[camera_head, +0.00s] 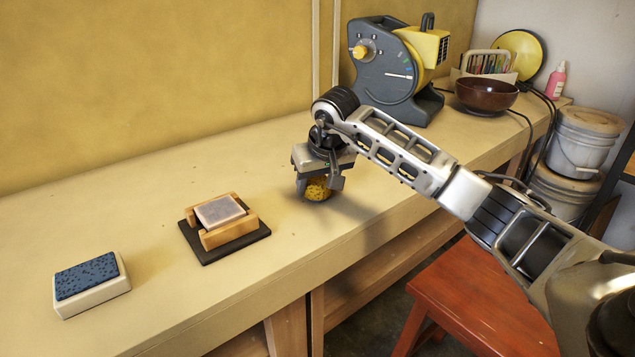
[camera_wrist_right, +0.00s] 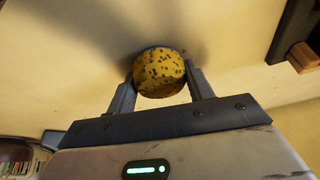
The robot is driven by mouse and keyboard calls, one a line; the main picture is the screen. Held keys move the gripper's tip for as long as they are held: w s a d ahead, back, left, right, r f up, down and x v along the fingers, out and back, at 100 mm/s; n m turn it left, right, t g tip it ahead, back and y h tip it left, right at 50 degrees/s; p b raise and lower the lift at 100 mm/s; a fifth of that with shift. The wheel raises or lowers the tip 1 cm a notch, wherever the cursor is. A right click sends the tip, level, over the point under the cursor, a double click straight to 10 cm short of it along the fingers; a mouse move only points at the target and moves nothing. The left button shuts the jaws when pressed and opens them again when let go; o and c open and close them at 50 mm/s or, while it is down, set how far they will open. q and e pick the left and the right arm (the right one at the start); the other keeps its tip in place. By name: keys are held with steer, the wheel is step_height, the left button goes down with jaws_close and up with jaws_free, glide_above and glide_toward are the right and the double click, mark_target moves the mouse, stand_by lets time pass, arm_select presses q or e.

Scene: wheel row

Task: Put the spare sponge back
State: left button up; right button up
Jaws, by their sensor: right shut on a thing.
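A round yellow sponge with dark pores (camera_head: 317,188) is between the fingers of my right gripper (camera_head: 320,186), over the middle of the bench. In the right wrist view the sponge (camera_wrist_right: 160,73) sits between the two fingertips, and the right gripper (camera_wrist_right: 161,82) is shut on it. A shadow lies on the bench beside it; I cannot tell whether the sponge touches the bench. A white block with a blue speckled top (camera_head: 90,284), possibly a sponge in a dish, sits at the front left. My left gripper is not in view.
A wooden holder on a dark base (camera_head: 229,237) with a pale block (camera_head: 220,210) stands left of my right gripper. A grey and yellow machine (camera_head: 397,67), a brown bowl (camera_head: 486,94) and a pink bottle (camera_head: 556,80) stand further back. A red stool (camera_head: 470,300) is below the bench.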

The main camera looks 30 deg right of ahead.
steer(key=shift+f, duration=0.1)
steer(key=o, duration=0.9)
steer(key=p+v, duration=0.1)
steer(key=v, duration=1.1)
steer(key=shift+w, duration=0.1)
